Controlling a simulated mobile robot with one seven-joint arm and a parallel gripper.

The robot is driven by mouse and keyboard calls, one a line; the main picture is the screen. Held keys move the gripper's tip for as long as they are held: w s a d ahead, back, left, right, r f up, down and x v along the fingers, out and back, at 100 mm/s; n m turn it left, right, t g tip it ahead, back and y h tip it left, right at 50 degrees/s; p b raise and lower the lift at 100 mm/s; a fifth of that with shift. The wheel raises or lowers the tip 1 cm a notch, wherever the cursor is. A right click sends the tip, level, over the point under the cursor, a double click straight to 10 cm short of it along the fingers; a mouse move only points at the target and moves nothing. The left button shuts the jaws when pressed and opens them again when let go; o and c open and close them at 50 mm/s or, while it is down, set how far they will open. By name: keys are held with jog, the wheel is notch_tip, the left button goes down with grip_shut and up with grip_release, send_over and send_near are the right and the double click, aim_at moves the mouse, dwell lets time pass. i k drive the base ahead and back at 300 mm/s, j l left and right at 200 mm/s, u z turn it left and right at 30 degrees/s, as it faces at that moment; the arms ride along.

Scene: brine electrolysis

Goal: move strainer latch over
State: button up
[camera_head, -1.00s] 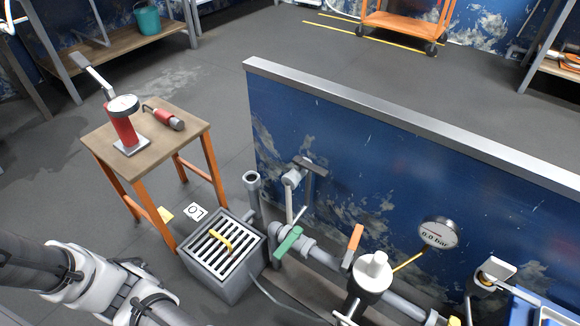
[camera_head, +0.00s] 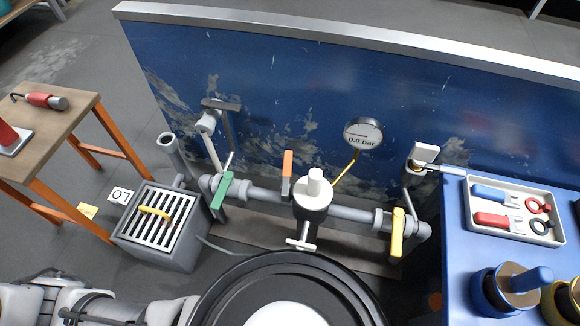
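What looks like the strainer (camera_head: 312,206) sits in the grey pipe line in front of the blue wall, a dark round body with a white knob on top. A white T-shaped handle (camera_head: 301,243) projects from its lower front and may be the latch; I cannot tell for sure. An orange lever (camera_head: 287,172) stands upright just left of the strainer. Only white and grey links of my arm show at the lower left. My gripper is out of view, and nothing is seen touching the strainer.
A green lever (camera_head: 221,190) and a yellow lever (camera_head: 397,232) are on the same pipe. A gauge (camera_head: 363,134) reads 0.0 bar. A grated box (camera_head: 157,226) stands left. A blue bench (camera_head: 455,225) with a tool tray (camera_head: 513,236) is right. An orange-legged table (camera_head: 75,118) is far left.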

aim_at(288, 158)
jog(key=k+l+z, duration=0.2)
jog(key=l, duration=0.2)
jog(key=l+z, duration=0.2)
jog(key=l, duration=0.2)
jog(key=k+l+z, duration=0.2)
jog(key=l, duration=0.2)
jog(key=i, duration=0.1)
